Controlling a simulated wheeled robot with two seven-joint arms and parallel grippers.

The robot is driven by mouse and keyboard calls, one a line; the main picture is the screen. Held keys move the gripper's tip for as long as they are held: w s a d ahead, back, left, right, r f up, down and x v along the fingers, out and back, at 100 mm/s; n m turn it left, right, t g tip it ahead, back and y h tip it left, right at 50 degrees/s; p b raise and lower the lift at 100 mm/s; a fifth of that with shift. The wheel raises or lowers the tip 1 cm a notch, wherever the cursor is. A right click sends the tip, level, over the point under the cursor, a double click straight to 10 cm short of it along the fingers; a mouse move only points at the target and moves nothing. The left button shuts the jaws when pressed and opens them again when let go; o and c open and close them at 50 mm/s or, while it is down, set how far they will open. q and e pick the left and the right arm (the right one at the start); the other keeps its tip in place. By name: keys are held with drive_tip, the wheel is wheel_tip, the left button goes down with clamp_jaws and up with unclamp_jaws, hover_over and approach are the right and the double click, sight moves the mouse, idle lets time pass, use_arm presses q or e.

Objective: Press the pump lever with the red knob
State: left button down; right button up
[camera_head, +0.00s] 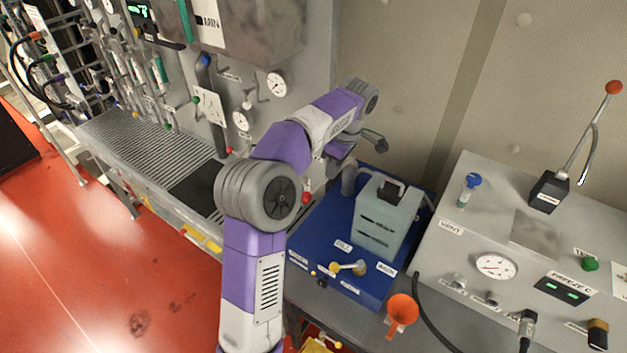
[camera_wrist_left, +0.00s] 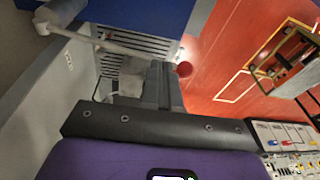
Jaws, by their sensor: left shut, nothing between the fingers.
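A red knob (camera_head: 306,197) shows at the left edge of the blue pump unit (camera_head: 313,228), just below my left forearm. In the left wrist view the red knob (camera_wrist_left: 182,69) sits just beyond and right of my fingertips. A pale lever rod (camera_wrist_left: 110,45) runs from the upper left toward it, and its end is hidden behind the fingers. My left gripper (camera_wrist_left: 160,72) is shut and empty, very close to the knob; I cannot tell whether they touch. In the head view the arm mostly hides the gripper and lever. My right gripper is not in view.
A pale box (camera_head: 384,218) stands on the blue unit. To its right, a grey console (camera_head: 455,235) carries a gauge and another lever with an orange-red knob (camera_head: 613,87). An orange funnel (camera_head: 402,310) is in front. A pipe panel and grated shelf (camera_head: 140,140) stand left.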

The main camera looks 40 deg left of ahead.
use_arm(q)
drive_tip(key=s+a+r+m+t+h, duration=0.1)
drive_tip(key=s+a+r+m, duration=0.1)
drive_tip(key=m, duration=0.7)
drive_tip(key=s+a+r+m+t+h+b, duration=0.1)
drive_tip(key=a+r+m+t, duration=0.1)
drive_tip(key=a+r+m, duration=0.2)
wheel_tip(320, 180, up, 3)
drive_tip(key=m, duration=0.5)
drive_tip(key=shift+s+m, duration=0.35)
drive_tip(key=shift+m, duration=0.05)
drive_tip(key=shift+d+f, duration=0.1)
drive_tip(key=shift+f, duration=0.1)
drive_tip(key=shift+w+d+f+b, duration=0.25)
drive_tip(key=shift+f+b, duration=0.3)
drive_tip(key=shift+f, duration=1.7)
drive_tip(key=shift+w+d+f+b, duration=0.2)
drive_tip(key=shift+f+b, duration=0.3)
drive_tip(key=shift+f, duration=1.75)
drive_tip(key=shift+w+d+f+b, duration=0.25)
drive_tip(key=shift+f+b, duration=0.3)
drive_tip(key=shift+f, duration=1.7)
